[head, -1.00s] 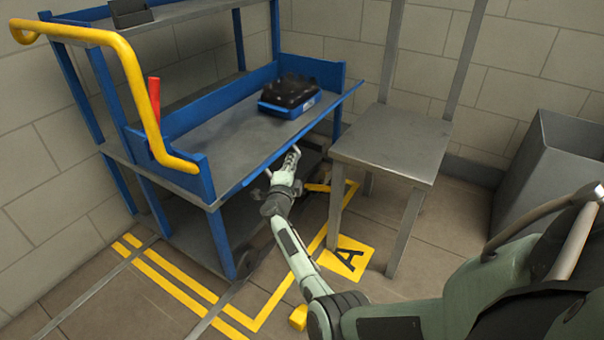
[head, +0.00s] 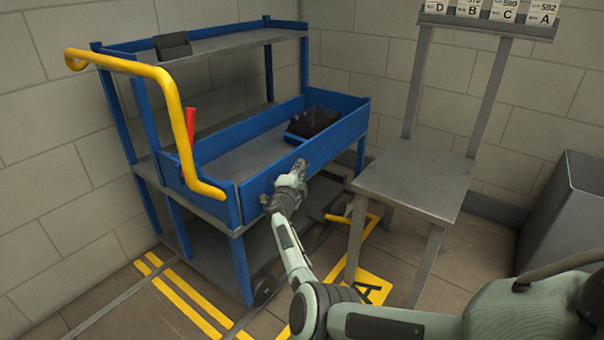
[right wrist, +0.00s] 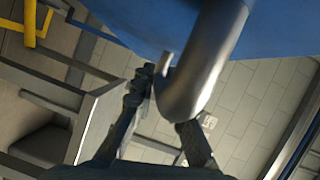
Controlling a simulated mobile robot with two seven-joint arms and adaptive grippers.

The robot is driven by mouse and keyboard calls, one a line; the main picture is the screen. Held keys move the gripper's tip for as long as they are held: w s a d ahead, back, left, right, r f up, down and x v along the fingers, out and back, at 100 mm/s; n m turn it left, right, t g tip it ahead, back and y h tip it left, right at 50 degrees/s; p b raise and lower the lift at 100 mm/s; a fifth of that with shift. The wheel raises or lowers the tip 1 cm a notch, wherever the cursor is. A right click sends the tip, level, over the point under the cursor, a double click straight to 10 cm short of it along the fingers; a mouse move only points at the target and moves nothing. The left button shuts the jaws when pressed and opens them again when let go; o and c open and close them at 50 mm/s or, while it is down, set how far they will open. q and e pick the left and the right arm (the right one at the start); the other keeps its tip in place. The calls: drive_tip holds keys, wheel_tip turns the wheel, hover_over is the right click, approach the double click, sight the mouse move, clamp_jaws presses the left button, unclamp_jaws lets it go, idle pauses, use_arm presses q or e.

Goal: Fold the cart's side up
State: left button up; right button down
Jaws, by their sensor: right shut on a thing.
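The cart (head: 185,40) is blue with grey shelves. Its long blue side (head: 345,133) stands up along the front edge of the middle shelf, looking about upright. My right gripper (head: 297,170) is at the outer face of this side. In the right wrist view a bent metal handle (right wrist: 210,65) joins the blue side (right wrist: 275,25), and my right gripper (right wrist: 168,105) is shut on it. The fingers hide part of the handle. I cannot tell whether the side is latched. My left gripper is not in view.
A dark crate (head: 312,122) sits on the shelf behind the side. The cart has a yellow push bar (head: 180,105) and a red lever (head: 190,122). A grey stand (head: 415,185) and a grey bin (head: 570,220) are at right. Yellow lines mark the floor.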

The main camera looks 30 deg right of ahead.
drive_tip(key=shift+w+a+r, duration=0.2)
drive_tip(key=shift+w+r, duration=0.05)
idle(0.3)
drive_tip(key=c, duration=1.8)
unclamp_jaws()
drive_tip(key=shift+w+f, duration=0.1)
drive_tip(key=shift+f, duration=0.05)
drive_tip(key=shift+s+a, duration=0.4)
drive_tip(key=v, duration=1.1)
